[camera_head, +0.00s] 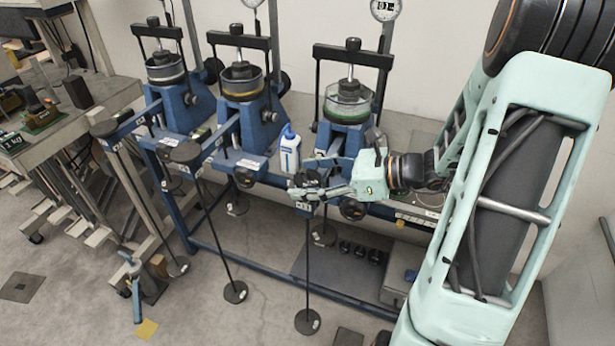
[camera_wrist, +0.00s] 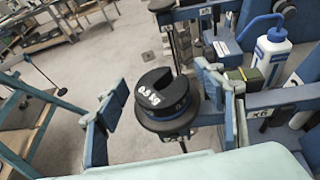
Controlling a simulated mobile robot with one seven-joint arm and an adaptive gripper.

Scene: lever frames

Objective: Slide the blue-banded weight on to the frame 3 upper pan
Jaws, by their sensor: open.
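The blue-banded weight (camera_wrist: 153,91) is a black slotted disc marked 0.5 kg, with a thin blue band low on its side. In the wrist view it lies level between my gripper's (camera_wrist: 165,104) two spread fingers. My gripper is open, with a finger on each side of the weight; contact cannot be told. A dark round piece (camera_wrist: 170,125) shows directly under the weight, but whether the weight rests fully on it is hidden. In the head view my gripper (camera_head: 308,188) is at the right-hand lever frame, above a long hanger rod with a round lower pan (camera_head: 308,321).
A white bottle with a blue cap (camera_head: 290,151) stands just behind my gripper; it also shows in the wrist view (camera_wrist: 271,56). Two similar lever frames stand left, with hanger discs (camera_head: 186,152) jutting forward. Several dark weights (camera_head: 362,251) lie on a low mat.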

